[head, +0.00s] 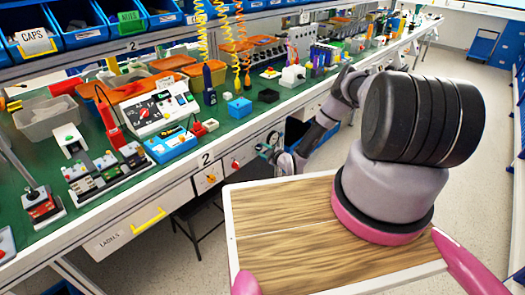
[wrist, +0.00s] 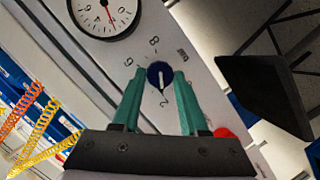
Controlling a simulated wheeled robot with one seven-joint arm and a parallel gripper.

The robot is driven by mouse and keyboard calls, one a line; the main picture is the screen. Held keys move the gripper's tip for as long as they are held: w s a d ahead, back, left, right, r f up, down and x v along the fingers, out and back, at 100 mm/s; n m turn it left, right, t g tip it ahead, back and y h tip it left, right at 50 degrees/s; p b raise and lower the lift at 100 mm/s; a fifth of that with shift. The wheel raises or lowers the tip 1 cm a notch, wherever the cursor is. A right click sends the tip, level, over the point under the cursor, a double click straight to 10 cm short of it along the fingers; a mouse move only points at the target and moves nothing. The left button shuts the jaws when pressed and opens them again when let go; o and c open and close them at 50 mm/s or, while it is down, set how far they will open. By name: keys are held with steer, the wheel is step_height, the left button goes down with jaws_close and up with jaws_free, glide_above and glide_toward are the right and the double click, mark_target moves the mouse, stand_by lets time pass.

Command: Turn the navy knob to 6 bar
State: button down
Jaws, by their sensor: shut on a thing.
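The navy knob (wrist: 159,70) sits on a pale panel in the wrist view, with a white pointer line on its face. The line runs up and down in the picture, its lower end toward the printed 2. The printed 6 and 8 stand at the knob's upper left and top, with a "bar" label at upper right. My gripper (wrist: 159,79) has its two teal fingers on either side of the knob, shut on it. In the head view my gripper is at the bench front, and the knob cannot be made out there.
A round gauge (wrist: 103,14) with a red needle is above the knob, toward the left. A red round part (wrist: 223,133) lies right of my fingers. In the head view, the bench front also carries a yellow switch (head: 211,179) and a red knob (head: 235,164). Open floor lies right.

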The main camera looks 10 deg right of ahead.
steer(key=m, duration=0.1)
steer(key=m+g+y, duration=0.1)
steer(key=m, duration=0.1)
steer(key=m+g, duration=0.1)
steer(key=shift+w+d+m+y, duration=0.1)
steer(key=shift+d+m+y, duration=0.2)
steer(key=shift+y, duration=0.1)
steer(key=m+g+y, duration=0.1)
steer(key=m, duration=0.2)
steer(key=shift+w+d+m+y, duration=0.1)
steer(key=shift+w+m+y, duration=0.05)
steer(key=shift+m+y, duration=0.25)
steer(key=m+y, duration=0.1)
steer(key=m, duration=0.1)
steer(key=m+g+y, duration=0.1)
steer(key=m, duration=0.1)
steer(key=shift+w+d+f+m, duration=0.1)
steer(key=shift+d+f+m, duration=0.1)
steer(key=shift+m, duration=0.2)
steer(key=m+y, duration=0.2)
steer(key=m, duration=0.2)
steer(key=shift+f, duration=0.1)
steer(key=shift+w+m, duration=0.1)
steer(key=shift+m, duration=0.2)
steer(key=shift+c, duration=2.2)
jaws_free()
steer(key=f+v, duration=0.1)
steer(key=v, duration=0.9)
steer(key=shift+s+d+r, duration=0.25)
steer(key=shift+d+r, duration=0.1)
